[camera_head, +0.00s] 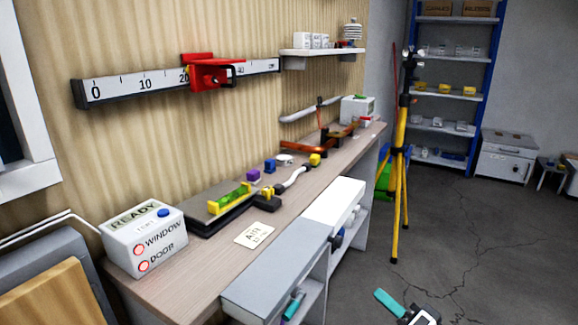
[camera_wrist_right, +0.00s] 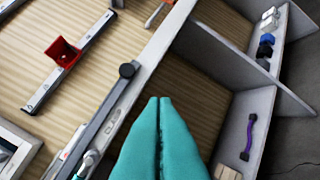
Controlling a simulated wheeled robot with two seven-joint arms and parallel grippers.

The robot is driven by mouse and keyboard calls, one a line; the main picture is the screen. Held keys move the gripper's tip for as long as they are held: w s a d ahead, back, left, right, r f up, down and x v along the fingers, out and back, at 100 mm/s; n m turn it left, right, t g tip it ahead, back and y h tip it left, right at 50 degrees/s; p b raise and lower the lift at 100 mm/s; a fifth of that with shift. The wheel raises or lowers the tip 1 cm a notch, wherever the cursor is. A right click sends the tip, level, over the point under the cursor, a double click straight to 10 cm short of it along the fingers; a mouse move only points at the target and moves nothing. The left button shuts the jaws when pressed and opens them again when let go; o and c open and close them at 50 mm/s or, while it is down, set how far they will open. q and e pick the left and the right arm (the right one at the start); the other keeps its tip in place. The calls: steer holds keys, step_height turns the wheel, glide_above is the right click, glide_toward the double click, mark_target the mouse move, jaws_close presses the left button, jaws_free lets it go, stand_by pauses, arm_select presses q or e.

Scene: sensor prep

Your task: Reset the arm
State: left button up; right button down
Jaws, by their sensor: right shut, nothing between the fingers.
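My right gripper (camera_head: 388,301) is low at the front, on the floor side of the bench. Its teal fingers are shut and empty in the right wrist view (camera_wrist_right: 160,125). My left gripper is not in view. On the wall, a red slider (camera_head: 209,72) sits on a white scale rail (camera_head: 135,84), just past the 20 mark. It also shows in the right wrist view (camera_wrist_right: 63,52). A white control box (camera_head: 144,240) reads READY, WINDOW and DOOR, with a blue button and two red rings. An orange-brown arm-like fixture (camera_head: 322,142) stands far along the bench.
The wooden bench (camera_head: 182,285) carries a dark base with a yellow-green level (camera_head: 230,199), a card (camera_head: 255,234) with unclear writing, and small coloured blocks. Grey drawer tops (camera_head: 275,268) edge its front. A yellow tripod (camera_head: 399,165) stands beyond. Open floor lies right.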

steer(key=s+a+f+n+g+h, duration=0.15)
steer(key=s+f+g, duration=0.35)
steer(key=f, duration=0.7)
steer(key=s+f+n+g+h, duration=0.25)
steer(key=s+f, duration=0.45)
steer(key=f, duration=0.4)
steer(key=s+a+f+n+g+h, duration=0.1)
steer(key=s+f+n+g+h, duration=0.35)
steer(key=f, duration=0.75)
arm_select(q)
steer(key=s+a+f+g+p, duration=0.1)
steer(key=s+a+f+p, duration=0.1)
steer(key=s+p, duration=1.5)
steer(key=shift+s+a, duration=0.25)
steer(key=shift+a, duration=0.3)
arm_select(e)
steer(key=s+d+f+g, duration=0.1)
steer(key=s+f, duration=0.2)
steer(key=s, duration=1)
steer(key=s+d+f+g, duration=0.2)
steer(key=s+f, duration=0.2)
steer(key=s, duration=1)
steer(key=shift+d, duration=0.1)
